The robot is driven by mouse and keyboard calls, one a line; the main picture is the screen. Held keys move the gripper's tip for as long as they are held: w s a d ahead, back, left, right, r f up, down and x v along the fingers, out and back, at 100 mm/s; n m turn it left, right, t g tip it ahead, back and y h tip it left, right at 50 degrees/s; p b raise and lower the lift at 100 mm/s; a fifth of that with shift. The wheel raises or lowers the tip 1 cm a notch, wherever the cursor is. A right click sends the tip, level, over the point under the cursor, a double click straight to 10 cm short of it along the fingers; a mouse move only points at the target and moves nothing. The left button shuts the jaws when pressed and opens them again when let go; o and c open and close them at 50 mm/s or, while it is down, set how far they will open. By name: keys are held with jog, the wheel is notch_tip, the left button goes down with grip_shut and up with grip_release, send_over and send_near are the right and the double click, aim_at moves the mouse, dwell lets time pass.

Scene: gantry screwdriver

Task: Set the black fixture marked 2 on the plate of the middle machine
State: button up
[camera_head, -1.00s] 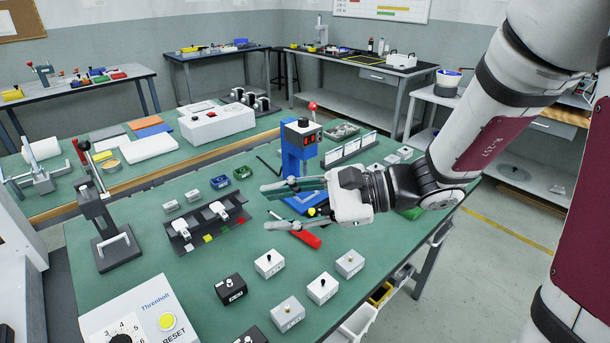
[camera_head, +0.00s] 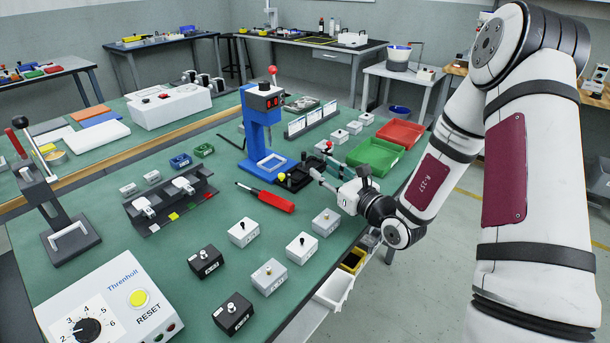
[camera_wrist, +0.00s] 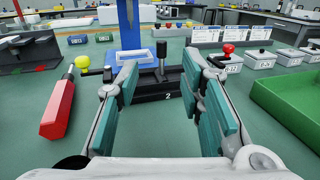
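The black fixture marked 2 (camera_wrist: 168,97) lies on the green table ahead of my gripper in the wrist view, with a dark upright post on it. In the head view the fixture (camera_head: 303,173) is partly hidden by my fingers, just right of the blue machine's plate (camera_head: 268,167). The blue machine (camera_head: 262,125) has a red-knobbed lever; its column also shows in the wrist view (camera_wrist: 127,25). My gripper (camera_wrist: 160,70) is open, low over the table, its teal-padded fingers apart on either side of the fixture. I cannot tell whether they touch it.
A red-handled screwdriver (camera_head: 268,199) lies left of my gripper. A green tray (camera_head: 376,155) and red tray (camera_head: 400,134) lie to its right. White boxes (camera_head: 302,247), black boxes (camera_head: 205,261) and a control box (camera_head: 105,305) stand nearer. A black press (camera_head: 62,215) stands left.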

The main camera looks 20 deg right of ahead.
aim_at(305, 156)
jog(key=b+x, duration=0.2)
jog(key=x, duration=0.8)
jog(key=shift+w+d, duration=0.1)
grip_shut()
